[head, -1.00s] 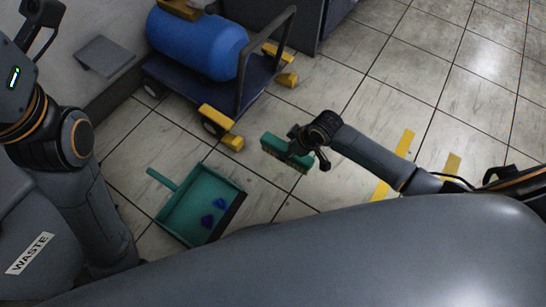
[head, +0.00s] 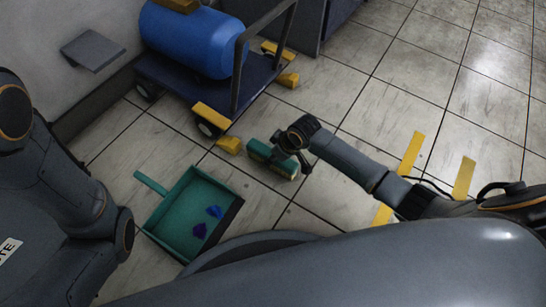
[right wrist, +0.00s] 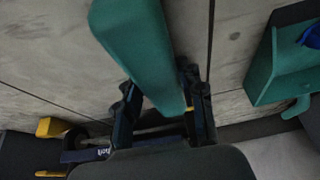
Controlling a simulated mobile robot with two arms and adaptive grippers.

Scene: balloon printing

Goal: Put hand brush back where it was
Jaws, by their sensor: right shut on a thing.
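The green hand brush (head: 270,157) is in my right gripper (head: 298,158), to the right of the dustpan in the head view. In the right wrist view the brush's green body (right wrist: 140,50) runs between the two dark fingers of the gripper (right wrist: 160,100), which are shut on it. Whether the bristles touch the floor cannot be told. My left arm shows at the left of the head view, but its gripper is out of the picture.
A green dustpan (head: 165,220) with blue scraps (head: 207,221) lies on the tiled floor; part of it shows in the right wrist view (right wrist: 275,70). A trolley (head: 180,90) with a blue tank (head: 192,40) stands behind. Yellow floor strips (head: 412,153) lie right; tiles there are clear.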

